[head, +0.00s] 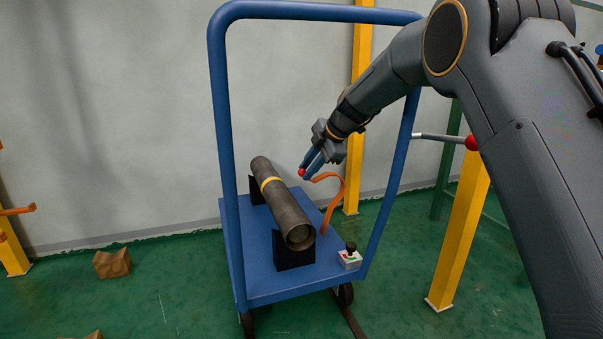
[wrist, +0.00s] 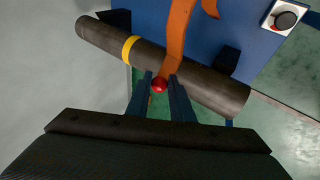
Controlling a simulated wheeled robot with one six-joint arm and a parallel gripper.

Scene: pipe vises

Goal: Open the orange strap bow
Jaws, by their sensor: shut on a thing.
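The orange strap bow (head: 335,194) rises from the trolley deck at the right of the pipe and curves left at its top to a red ball knob (head: 301,172). My gripper (head: 309,163) comes in from the upper right and is shut on the red knob, above the deck. In the wrist view, the knob (wrist: 159,86) sits between the tips of my two blue fingers (wrist: 160,92), with the orange strap (wrist: 177,38) running up from it across the pipe in the picture. The dark pipe (head: 284,208) with a yellow band lies on black supports (head: 293,250).
The blue trolley (head: 262,291) has a tall tube frame (head: 222,130) around the arm's reach. A small box with a black button (head: 350,257) stands on the deck's front right corner. A yellow post (head: 460,230) with a red-knobbed lever (head: 440,137) stands at right.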

